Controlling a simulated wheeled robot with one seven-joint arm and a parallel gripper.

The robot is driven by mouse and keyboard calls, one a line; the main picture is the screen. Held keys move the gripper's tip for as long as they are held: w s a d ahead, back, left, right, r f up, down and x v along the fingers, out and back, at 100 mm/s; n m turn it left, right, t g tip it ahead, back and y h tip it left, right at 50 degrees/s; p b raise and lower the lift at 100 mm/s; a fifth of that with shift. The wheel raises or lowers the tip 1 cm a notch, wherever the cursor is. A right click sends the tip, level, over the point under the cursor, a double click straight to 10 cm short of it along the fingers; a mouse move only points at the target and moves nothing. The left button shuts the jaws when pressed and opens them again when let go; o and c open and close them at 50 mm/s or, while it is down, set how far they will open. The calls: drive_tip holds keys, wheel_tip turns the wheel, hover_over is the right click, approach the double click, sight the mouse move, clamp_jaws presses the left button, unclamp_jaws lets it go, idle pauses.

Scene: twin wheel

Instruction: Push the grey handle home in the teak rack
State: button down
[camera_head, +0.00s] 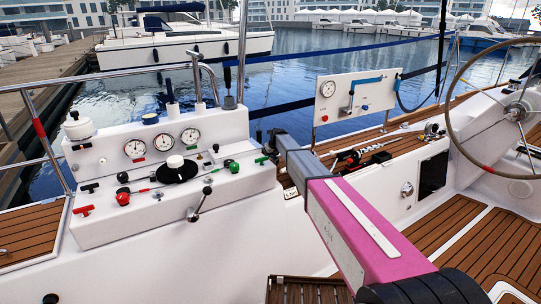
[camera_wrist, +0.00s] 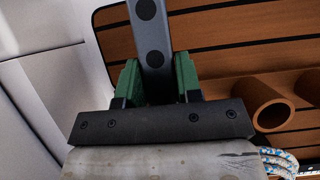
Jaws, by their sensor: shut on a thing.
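In the wrist view my gripper (camera_wrist: 157,78) has its green finger pads closed on both sides of the grey handle (camera_wrist: 143,32). The handle is a flat grey bar with dark round spots, and it runs up out of the picture's top edge. Its far end is not in view. Behind it is the teak rack (camera_wrist: 220,50), a brown slatted panel with dark seams and round brown tubes at the right. Whether the handle touches the rack cannot be told. In the head view my arm covers most of that area, and the handle cannot be made out.
A white console (camera_head: 100,225) with gauges, knobs and levers stands left of my arm. A white upright panel (camera_head: 345,97) with a gauge stands behind it. The steering wheel (camera_head: 450,85) is at the right. A coiled blue-white rope (camera_wrist: 278,160) lies at the wrist view's lower right.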

drive_tip(key=shift+f, duration=0.65)
drive_tip(key=c, duration=0.7)
unclamp_jaws()
drive_tip(key=v, duration=1)
drive_tip(key=shift+s+r, duration=0.15)
drive_tip(key=shift+r, duration=0.2)
